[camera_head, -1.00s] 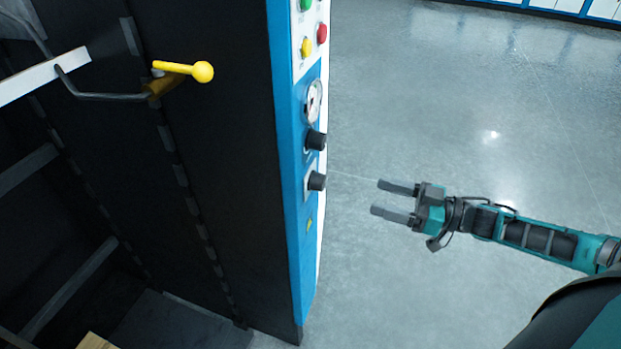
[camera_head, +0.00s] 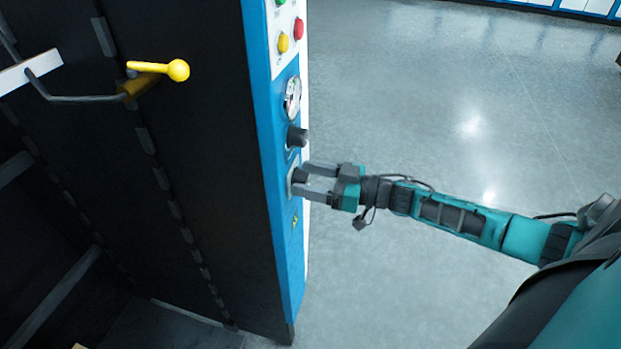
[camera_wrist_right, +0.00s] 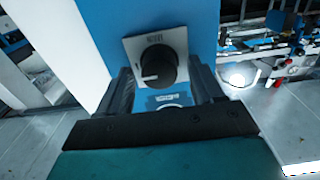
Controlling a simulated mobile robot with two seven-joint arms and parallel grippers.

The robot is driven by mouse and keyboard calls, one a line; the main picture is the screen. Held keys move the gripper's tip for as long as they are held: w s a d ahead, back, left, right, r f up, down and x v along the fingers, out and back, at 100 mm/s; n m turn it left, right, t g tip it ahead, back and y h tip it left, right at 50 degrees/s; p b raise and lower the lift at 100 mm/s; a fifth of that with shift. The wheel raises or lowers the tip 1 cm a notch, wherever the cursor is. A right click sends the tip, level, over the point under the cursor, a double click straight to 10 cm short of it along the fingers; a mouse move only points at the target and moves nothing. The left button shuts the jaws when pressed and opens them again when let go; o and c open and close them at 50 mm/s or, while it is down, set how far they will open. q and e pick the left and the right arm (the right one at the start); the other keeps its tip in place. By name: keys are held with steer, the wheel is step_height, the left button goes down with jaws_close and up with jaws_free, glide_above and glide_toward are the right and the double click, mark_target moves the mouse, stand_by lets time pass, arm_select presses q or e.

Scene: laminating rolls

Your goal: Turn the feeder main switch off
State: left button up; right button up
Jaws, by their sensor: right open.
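The blue panel on the machine's side carries two black rotary knobs. The lower knob (camera_head: 299,175) is at my right gripper (camera_head: 303,178), whose open fingers reach to either side of it. In the right wrist view a black knob (camera_wrist_right: 157,66) on a light square plate (camera_wrist_right: 133,48) shows between the open fingers. A white mark on this knob points left. The labels are too blurred to read, so I cannot tell which knob is the feeder main switch. My left gripper is not in view.
The upper black knob (camera_head: 297,137) sits just above my right gripper, with a round gauge (camera_head: 292,97) and coloured buttons (camera_head: 284,42) higher up. A yellow-knobbed lever (camera_head: 178,70) sticks out from the dark machine side. Open grey floor (camera_head: 420,120) lies to the right.

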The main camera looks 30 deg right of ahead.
steer(key=shift+c, duration=0.6)
steer(key=c, duration=0.9)
